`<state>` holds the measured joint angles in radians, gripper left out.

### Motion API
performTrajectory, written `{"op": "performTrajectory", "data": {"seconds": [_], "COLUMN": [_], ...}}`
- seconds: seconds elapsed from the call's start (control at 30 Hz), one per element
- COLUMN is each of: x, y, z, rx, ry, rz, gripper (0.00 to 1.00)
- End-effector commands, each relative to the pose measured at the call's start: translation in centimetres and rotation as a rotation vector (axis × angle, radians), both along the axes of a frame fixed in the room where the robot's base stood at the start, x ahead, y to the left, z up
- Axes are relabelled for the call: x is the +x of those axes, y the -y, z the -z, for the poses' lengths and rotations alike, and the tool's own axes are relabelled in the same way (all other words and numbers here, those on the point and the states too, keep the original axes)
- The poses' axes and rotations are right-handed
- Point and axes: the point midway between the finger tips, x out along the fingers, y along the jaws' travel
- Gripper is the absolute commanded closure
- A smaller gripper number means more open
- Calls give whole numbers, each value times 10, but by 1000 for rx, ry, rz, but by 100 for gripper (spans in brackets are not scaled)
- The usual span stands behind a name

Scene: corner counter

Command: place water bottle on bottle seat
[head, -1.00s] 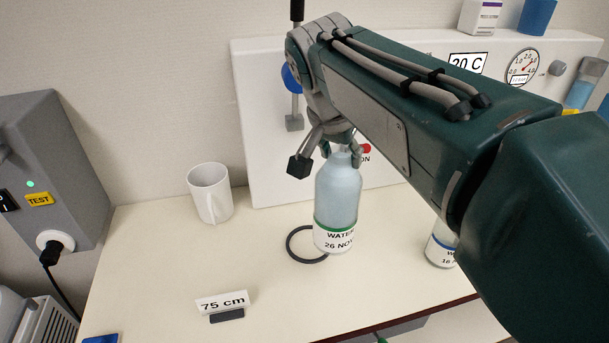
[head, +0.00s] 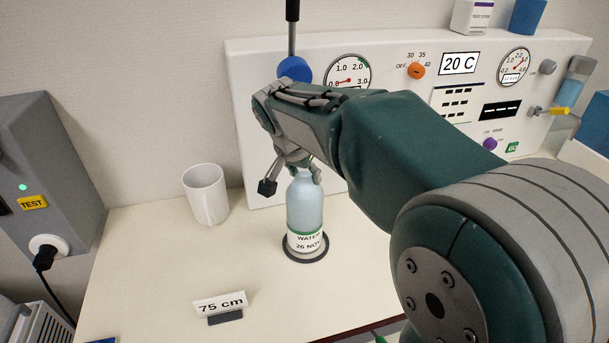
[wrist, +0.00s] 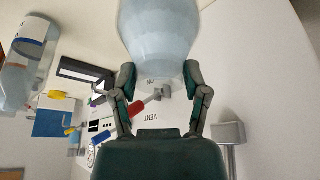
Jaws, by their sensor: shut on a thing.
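The water bottle (head: 305,208) is pale blue with a white label marked WATER and 26 NOV and a green band. It stands upright at the dark ring of the bottle seat (head: 290,257), which shows around its base. I cannot tell whether the base rests on the counter or hovers just above it. My gripper (head: 296,170) is shut on the bottle's upper end. In the wrist view the bottle (wrist: 160,35) lies between the two fingers of my gripper (wrist: 160,78). The seat is not seen there.
A white mug (head: 206,194) stands left of the bottle. A 75 cm sign (head: 220,304) is in front on the counter. A white panel (head: 250,130) with gauges stands behind. Another labelled bottle (wrist: 22,60) shows in the wrist view; my arm hides it in the head view.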

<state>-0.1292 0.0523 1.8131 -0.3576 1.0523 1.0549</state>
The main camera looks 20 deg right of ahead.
Motion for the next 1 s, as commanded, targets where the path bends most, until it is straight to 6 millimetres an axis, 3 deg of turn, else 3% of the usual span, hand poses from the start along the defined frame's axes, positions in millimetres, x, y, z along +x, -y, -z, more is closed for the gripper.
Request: {"op": "performTrajectory", "data": {"seconds": [0.4, 0.43, 0.5, 1.0], "x": [0, 0, 0, -1], "y": [0, 0, 0, -1], "z": [8, 9, 9, 2], "rx": [-1, 0, 0, 0], "ry": [5, 2, 1, 3], "rz": [0, 1, 1, -1], "gripper": [100, 27, 6, 6]}}
